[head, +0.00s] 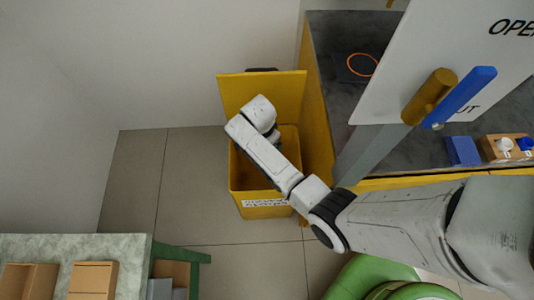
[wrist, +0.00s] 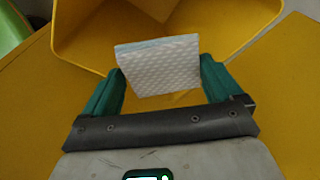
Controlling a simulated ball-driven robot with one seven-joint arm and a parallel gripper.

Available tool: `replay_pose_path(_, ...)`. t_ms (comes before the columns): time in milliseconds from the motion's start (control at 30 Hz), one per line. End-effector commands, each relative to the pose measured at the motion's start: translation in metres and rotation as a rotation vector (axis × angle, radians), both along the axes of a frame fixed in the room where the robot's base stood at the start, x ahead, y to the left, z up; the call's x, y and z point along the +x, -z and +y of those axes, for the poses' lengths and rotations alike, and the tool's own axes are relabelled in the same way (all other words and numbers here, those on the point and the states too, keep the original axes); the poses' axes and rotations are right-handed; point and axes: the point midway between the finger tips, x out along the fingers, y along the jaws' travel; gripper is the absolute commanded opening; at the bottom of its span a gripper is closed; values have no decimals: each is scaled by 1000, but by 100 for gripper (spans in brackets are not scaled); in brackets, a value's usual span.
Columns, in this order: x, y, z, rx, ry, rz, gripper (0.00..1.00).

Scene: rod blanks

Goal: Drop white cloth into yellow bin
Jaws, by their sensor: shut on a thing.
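The white cloth (wrist: 160,66), a quilted folded pad with a pale blue edge, shows in the wrist view between the two green fingers of my gripper (wrist: 160,80). My gripper is shut on it. The yellow bin (head: 256,212) stands on the floor in the head view, with its lid (head: 285,88) raised at the back and a white label on its front. My arm reaches over the bin's opening and hides part of it. In the wrist view the bin's rim (wrist: 258,45) shows around and beyond the cloth. In the head view my gripper and the cloth are hidden.
A dark-topped yellow bench (head: 400,157) stands right of the bin, with an orange ring (head: 362,64) and a large white panel (head: 440,60) above it. A pale table (head: 75,246) with cardboard boxes is at lower left. Tiled floor (head: 185,190) is clear left of the bin.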

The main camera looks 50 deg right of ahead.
Motion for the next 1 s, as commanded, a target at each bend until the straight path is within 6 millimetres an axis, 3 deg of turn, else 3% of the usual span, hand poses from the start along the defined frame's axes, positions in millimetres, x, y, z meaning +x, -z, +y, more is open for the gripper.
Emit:
replay_pose_path(267,-1,17,-2,-2,36,-1,64)
replay_pose_path(700,-1,62,-2,-1,33,-2,64)
replay_pose_path(1000,-1,64,-2,-1,33,-2,64)
